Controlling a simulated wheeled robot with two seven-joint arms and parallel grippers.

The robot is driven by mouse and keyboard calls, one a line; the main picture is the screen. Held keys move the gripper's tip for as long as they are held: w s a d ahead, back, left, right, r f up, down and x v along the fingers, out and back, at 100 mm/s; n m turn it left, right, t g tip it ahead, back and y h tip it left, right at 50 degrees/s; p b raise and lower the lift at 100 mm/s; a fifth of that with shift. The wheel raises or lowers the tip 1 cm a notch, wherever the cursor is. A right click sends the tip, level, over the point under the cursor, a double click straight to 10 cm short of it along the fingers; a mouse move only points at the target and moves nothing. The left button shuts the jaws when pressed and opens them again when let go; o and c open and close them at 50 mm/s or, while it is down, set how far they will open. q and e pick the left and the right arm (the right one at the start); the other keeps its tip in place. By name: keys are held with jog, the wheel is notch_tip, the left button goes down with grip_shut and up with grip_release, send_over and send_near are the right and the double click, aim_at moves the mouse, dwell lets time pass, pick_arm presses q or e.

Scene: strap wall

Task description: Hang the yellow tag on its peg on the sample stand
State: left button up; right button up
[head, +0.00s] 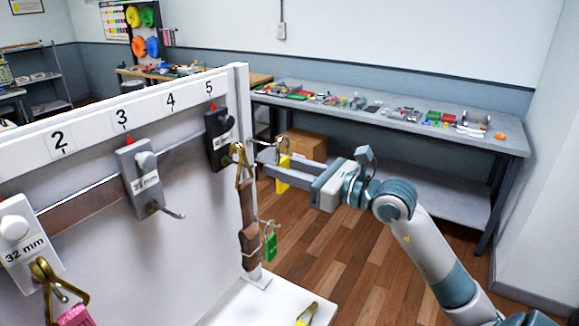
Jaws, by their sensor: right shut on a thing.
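The yellow tag (283,178) is between the fingers of my right gripper (273,170), which is shut on it beside the slim post of the sample stand (255,273). A thin wire loop (284,146) shows just above the tag, close to a peg at the upper part of the stand. I cannot tell whether the loop is around that peg or only beside it. A green tag (270,247) hangs by its loop lower on the stand. My left gripper is not in view.
A white wall panel (100,215) with numbered grey and black hook blocks fills the left. A brass hook (239,165) with a brown strap (250,246) is close left of my gripper. A bench (400,115) with small parts stands behind. Floor to the right is open.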

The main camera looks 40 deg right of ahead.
jog(key=shift+w+a+f, duration=0.25)
jog(key=shift+w, duration=0.35)
jog(key=shift+w+a+f, duration=0.25)
jog(key=shift+w, duration=0.4)
jog(key=shift+w+a+f, duration=0.25)
jog(key=shift+w, duration=0.35)
jog(key=o, duration=1.1)
jog(key=shift+o, duration=0.2)
jog(key=shift+s, duration=0.1)
